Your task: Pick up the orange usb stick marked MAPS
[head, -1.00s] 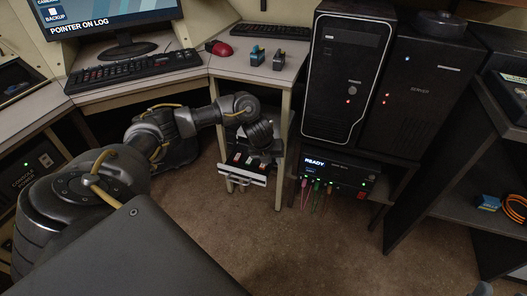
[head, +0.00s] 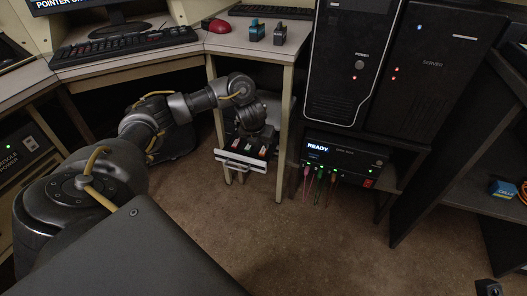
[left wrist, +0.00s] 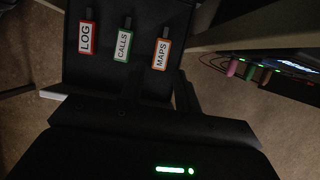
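The orange stick marked MAPS (left wrist: 161,54) lies in an open dark drawer in the left wrist view, rightmost of three labelled sticks. The green CALLS stick (left wrist: 123,46) is in the middle and the red LOG stick (left wrist: 87,37) is on the left. In the head view the pulled-out drawer (head: 241,162) is under the desk, with the sticks small inside it. My left gripper (head: 262,140) is close above the drawer's right part, apart from the MAPS stick in the wrist view. Its fingertips are too dark to read. A dark part at the lower right edge may be my right gripper.
A desk leg (head: 284,130) stands just right of the drawer. Right of it, a READY unit (head: 345,158) has coloured plugs hanging from its front, below two computer towers (head: 342,70). The carpet in front is clear.

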